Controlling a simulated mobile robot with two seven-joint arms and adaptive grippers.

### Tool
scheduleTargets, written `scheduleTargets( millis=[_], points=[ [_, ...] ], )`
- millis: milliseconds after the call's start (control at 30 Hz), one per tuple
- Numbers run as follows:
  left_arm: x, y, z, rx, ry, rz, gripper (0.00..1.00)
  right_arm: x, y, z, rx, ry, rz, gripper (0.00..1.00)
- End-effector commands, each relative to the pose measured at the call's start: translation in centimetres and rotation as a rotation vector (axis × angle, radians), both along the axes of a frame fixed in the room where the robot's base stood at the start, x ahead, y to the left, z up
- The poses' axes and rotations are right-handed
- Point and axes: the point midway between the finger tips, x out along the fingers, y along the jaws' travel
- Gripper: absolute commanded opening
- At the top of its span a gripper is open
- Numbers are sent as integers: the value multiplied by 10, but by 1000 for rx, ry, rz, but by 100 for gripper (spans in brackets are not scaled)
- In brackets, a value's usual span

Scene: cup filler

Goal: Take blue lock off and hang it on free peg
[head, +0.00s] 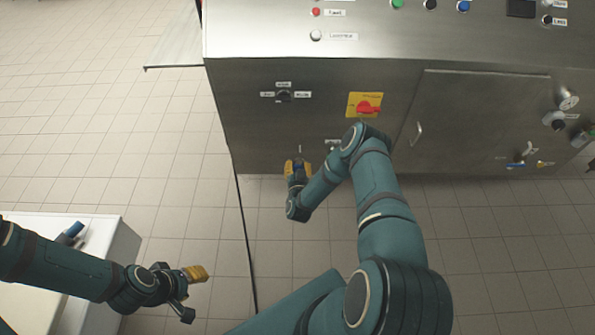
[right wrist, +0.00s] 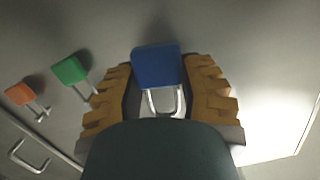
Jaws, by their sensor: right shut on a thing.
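The blue lock (right wrist: 157,68) sits between the two yellow finger pads of my right gripper (right wrist: 160,92) in the right wrist view, its metal shackle towards the palm. The right gripper is shut on it. In the head view this gripper (head: 298,168) is low at the machine's front panel. Whether the shackle is around a peg is hidden. A green lock (right wrist: 69,70) and an orange lock (right wrist: 20,93) are to the left in the wrist view, apart from the gripper. No free peg shows clearly. My left gripper (head: 192,292) is open and empty, away from the machine.
The steel machine's front (head: 245,120) carries a red-and-yellow switch (head: 365,106), a black selector (head: 284,96) and a closed door with a handle (head: 418,133). A white cabinet (head: 118,240) stands at the lower left.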

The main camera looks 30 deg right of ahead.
Motion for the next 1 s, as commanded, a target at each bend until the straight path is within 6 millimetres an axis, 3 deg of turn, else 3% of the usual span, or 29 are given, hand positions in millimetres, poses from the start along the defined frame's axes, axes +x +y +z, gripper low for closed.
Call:
scheduleTargets(
  millis=[1000],
  points=[
    [5,1,-34,2,-12,1,47,45,-27,-9,-1,0,2,1]
  ],
)
